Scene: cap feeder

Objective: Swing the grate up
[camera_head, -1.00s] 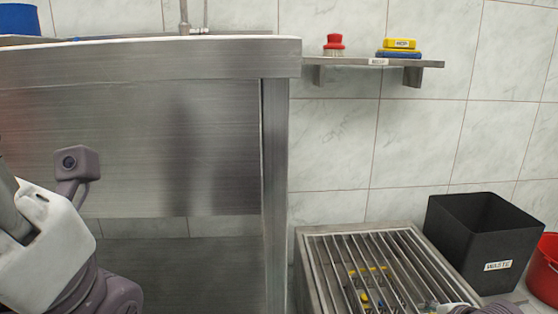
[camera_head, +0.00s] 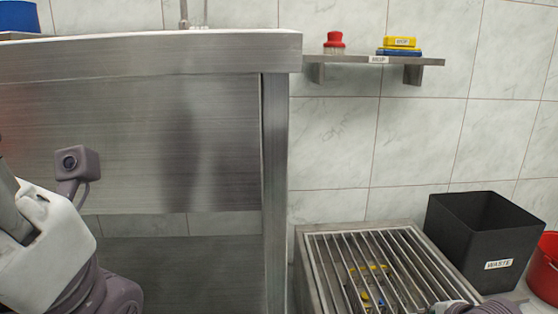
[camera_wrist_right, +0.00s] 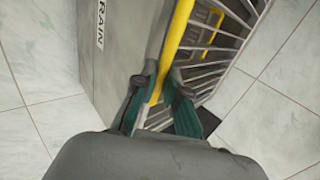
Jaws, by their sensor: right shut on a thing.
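The grate (camera_head: 372,262) is a panel of parallel metal bars over a steel box (camera_head: 303,268) at the lower right of the head view. Its far end is by the wall, and its near end is cut off by the frame. In the right wrist view, my right gripper (camera_wrist_right: 163,88) is shut on a yellow bar (camera_wrist_right: 178,42) along the grate's edge, beside the box face (camera_wrist_right: 105,65) with a label ending in "RAIN". The grate bars (camera_wrist_right: 215,55) run off to the right. My left gripper is out of view; only its arm shows.
A black waste bin (camera_head: 482,240) stands right of the box, with a red bucket (camera_head: 547,265) beyond it. Small yellow and blue things (camera_head: 368,285) show below the bars. A steel counter (camera_head: 150,60) fills the left, and a shelf (camera_head: 350,60) hangs on the wall.

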